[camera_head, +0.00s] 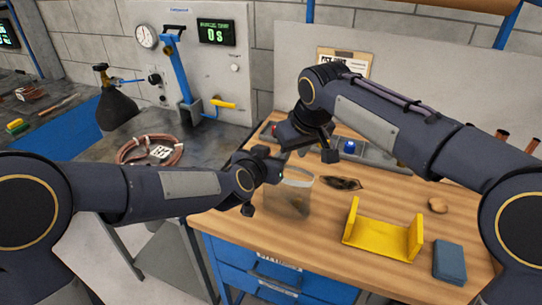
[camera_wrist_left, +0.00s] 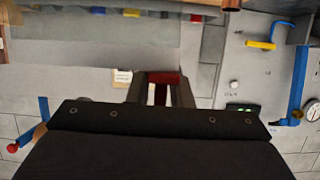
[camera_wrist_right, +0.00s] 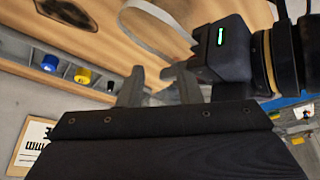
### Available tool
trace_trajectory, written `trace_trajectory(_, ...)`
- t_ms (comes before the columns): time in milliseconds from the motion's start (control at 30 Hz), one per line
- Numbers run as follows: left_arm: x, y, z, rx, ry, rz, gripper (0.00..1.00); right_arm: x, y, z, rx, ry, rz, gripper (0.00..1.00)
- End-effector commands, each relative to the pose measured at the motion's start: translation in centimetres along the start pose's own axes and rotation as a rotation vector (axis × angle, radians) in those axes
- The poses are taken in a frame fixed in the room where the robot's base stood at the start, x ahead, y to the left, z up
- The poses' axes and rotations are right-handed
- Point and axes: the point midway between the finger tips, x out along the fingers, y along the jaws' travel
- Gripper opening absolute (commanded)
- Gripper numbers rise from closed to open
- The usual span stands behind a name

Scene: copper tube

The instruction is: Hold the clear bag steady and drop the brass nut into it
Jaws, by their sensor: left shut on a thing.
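The clear bag (camera_head: 291,198) stands open-topped on the wooden bench, its rim round and pale. My left gripper (camera_head: 277,168) is shut on the bag's rim at its left side. The rim (camera_wrist_right: 150,22) also shows as a curved pale band in the right wrist view, beside my left gripper. My right gripper (camera_head: 309,148) is above and behind the bag in the head view. Its fingers (camera_wrist_right: 158,86) stand apart with nothing visible between them. I cannot make out the brass nut in any view. The bag's inside is too dim to read.
A grey tray (camera_head: 375,156) with a blue piece (camera_head: 349,146) lies behind the bag. A dark flat oval item (camera_head: 343,183) is right of the bag. A yellow bracket (camera_head: 380,236) and a blue block (camera_head: 449,261) are at the front right. Coiled copper tube (camera_head: 150,150) lies left.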

Motion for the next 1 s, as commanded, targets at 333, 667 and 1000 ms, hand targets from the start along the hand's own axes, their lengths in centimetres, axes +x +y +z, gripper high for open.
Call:
trace_trajectory(333, 0.1, 0.2, -0.3, -0.008, 0.008, 0.002, 0.0, 0.4, -1.4, 0.6, -0.02, -0.025, -0.02, 0.47)
trace_trajectory(667, 0.2, -0.3, 0.0, -0.007, 0.002, -0.009, 0.0, -5.5, -1.0, 0.2, -0.015, -0.004, -0.015, 0.47)
trace_trajectory(1000, 0.1, 0.0, -0.1, -0.003, 0.002, -0.001, 0.0, -11.2, -0.3, 0.1, -0.006, 0.002, -0.004, 0.47)
